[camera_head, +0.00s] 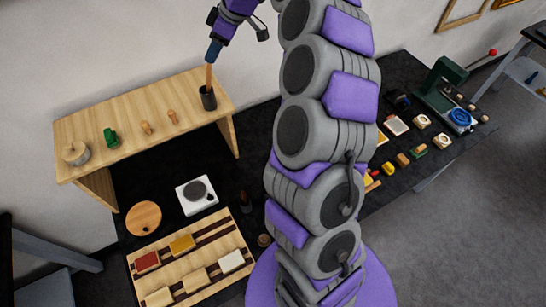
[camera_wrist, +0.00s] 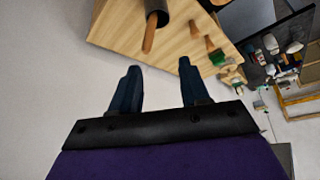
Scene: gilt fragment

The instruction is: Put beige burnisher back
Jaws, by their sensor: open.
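A tan, stick-like tool (camera_head: 209,76), which I take for the beige burnisher, stands upright in a dark cup (camera_head: 208,98) on the wooden shelf. It also shows in the wrist view (camera_wrist: 150,34), rising from the cup (camera_wrist: 157,12). My gripper (camera_head: 213,52) is just above the tool's upper end. In the wrist view my gripper (camera_wrist: 160,68) has its two blue fingers spread and nothing between them. The tool's end lies just beyond the fingertips, nearer the left one. The tool's lower part is hidden in the cup.
The shelf (camera_head: 140,112) also holds small wooden pegs (camera_head: 146,128), a green object (camera_head: 111,138) and a round wooden piece (camera_head: 76,153). Below are a white scale (camera_head: 196,194) and a wooden tray (camera_head: 215,240) with colored blocks. My arm hides the table's middle. Wall stands behind.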

